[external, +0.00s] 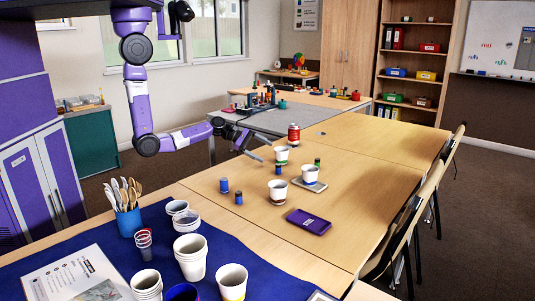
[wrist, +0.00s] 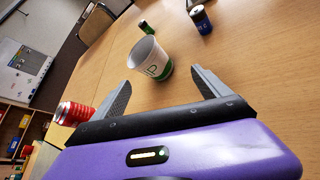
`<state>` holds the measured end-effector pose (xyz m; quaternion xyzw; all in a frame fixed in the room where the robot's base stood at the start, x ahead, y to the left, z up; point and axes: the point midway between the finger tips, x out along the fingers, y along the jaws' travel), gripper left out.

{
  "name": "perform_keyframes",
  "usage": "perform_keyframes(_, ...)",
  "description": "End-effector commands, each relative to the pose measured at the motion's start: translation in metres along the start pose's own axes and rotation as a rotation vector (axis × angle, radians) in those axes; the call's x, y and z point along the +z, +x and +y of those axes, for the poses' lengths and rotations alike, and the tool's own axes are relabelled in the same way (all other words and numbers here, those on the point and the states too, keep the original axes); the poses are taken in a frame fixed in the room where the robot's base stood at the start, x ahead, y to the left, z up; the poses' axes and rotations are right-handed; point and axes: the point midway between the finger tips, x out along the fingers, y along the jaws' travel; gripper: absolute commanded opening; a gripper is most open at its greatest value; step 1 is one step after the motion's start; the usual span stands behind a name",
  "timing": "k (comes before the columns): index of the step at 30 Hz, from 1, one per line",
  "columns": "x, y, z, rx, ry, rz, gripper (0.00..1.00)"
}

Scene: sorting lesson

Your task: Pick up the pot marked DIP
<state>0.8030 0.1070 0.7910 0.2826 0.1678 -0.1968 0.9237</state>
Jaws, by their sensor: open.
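A white pot with a green band (wrist: 150,62) stands upright on the table in the wrist view. Green letters on its side read as "IP", with the start cut off from sight. In the external view, the white pot with the green band (external: 281,154) stands near the table's middle. My gripper (wrist: 160,78) is open, with one finger on each side of the pot's near side. The pot sits between and slightly beyond the fingertips, and I cannot tell whether they touch it. In the external view, my gripper (external: 256,151) is just left of the pot.
A red can (external: 293,134) stands behind the pot. White pots with a blue band (external: 310,172) and a brown band (external: 277,192) stand nearer the front. Small cylinders, one green (wrist: 146,27) and one blue (wrist: 201,20), stand nearby. A purple tray (external: 308,222) lies forward.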

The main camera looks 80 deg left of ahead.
Motion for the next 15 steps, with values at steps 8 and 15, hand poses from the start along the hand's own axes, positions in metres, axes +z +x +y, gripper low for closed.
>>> perform_keyframes(8, 0.001, 0.014, 0.034, -0.185, -0.361, -0.166, 0.87)
perform_keyframes(15, 0.007, 0.021, 0.035, -0.23, -0.425, -0.204, 0.87)
